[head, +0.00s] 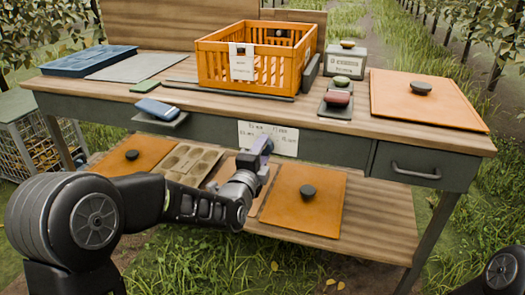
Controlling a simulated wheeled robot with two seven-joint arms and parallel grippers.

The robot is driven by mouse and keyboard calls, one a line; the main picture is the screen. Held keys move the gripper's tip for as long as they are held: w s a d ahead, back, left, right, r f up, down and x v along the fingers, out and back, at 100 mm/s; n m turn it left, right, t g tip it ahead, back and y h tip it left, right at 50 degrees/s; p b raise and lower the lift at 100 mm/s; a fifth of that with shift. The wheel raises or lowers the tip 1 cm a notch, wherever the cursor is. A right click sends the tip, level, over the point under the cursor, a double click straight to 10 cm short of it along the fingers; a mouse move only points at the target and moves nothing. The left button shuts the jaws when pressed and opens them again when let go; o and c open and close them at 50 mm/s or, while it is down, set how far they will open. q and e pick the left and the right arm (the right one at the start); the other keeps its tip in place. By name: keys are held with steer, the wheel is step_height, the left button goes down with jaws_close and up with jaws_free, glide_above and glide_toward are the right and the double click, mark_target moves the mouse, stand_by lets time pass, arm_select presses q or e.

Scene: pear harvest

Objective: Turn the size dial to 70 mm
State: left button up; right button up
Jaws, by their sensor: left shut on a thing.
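The size dial's white label plate (284,142) is on the front of the bench, below the orange crate. It carries small mm markings around its edge, too small to read surely. My left gripper (261,147) reaches up to the plate from below and is shut on the dial's knob. The gripper hides the knob and its pointer, so I cannot tell which size it is set to. Only a piece of my right arm shows in the bottom right corner; its gripper is out of view.
An orange crate (215,68) with a white tag stands on the bench top. A blue-topped item (157,109) juts from the front edge left of the dial. A drawer (408,165) is at right.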

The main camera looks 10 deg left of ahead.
arm_select(q)
steer(key=o, duration=1.4)
steer(key=shift+c, duration=0.2)
steer(key=s+p, duration=0.1)
steer(key=s, duration=0.6)
steer(key=shift+s+a+p, duration=0.2)
steer(key=shift+s+p, duration=0.15)
steer(key=shift+s, duration=0.05)
